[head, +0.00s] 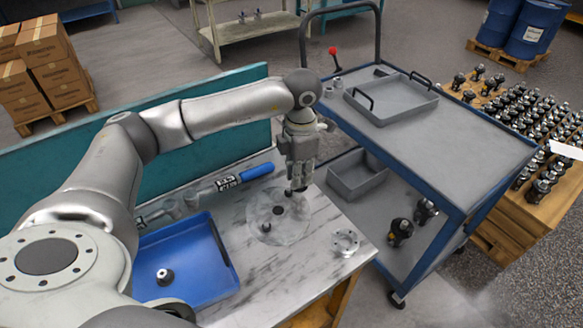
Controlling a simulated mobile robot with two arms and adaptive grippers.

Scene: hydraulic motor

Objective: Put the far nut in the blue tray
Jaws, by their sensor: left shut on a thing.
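My left gripper (297,190) hangs pointing down over the worktable, at the far right of a round pale plate (255,235). It is shut on a small dark piece, apparently the far nut, mostly hidden by the fingers. Two other small dark pieces, one farther back (278,210) and one nearer (266,227), stand on the plate. The blue tray (222,278) lies at the left of the table, partly covered by my left arm. A dark part with a silvery base (165,276) is in the tray. My right gripper is not in view.
A silvery flange (345,242) lies near the table's right edge. A blue-handled tool (257,172) and a grey tool (160,212) lie behind the tray. A teal panel (235,140) borders the back. A blue cart (440,150) stands at the right.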

